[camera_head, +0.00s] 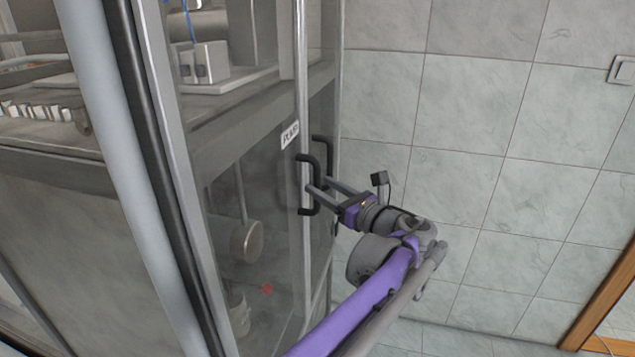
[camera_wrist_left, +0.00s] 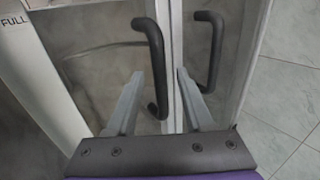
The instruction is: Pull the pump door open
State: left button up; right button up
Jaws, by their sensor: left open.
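The glass cabinet has two doors that meet at a narrow seam, and both look closed. The left door (camera_head: 268,200) carries a black bar handle (camera_head: 317,176), also in the left wrist view (camera_wrist_left: 155,55). A second black handle (camera_head: 330,152) is on the adjoining door, at the right in the wrist view (camera_wrist_left: 217,50). No marking tells me which is the pump door. My left gripper (camera_head: 318,186) is open, its fingers at the handles. In the wrist view the left handle's lower part shows between the fingers (camera_wrist_left: 160,74); contact cannot be told. My right gripper is not in view.
Machinery (camera_head: 204,62) stands behind the glass.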

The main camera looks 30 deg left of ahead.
pick_arm(q)
jog(key=shift+x, duration=1.3)
grip_shut()
dwell(0.5)
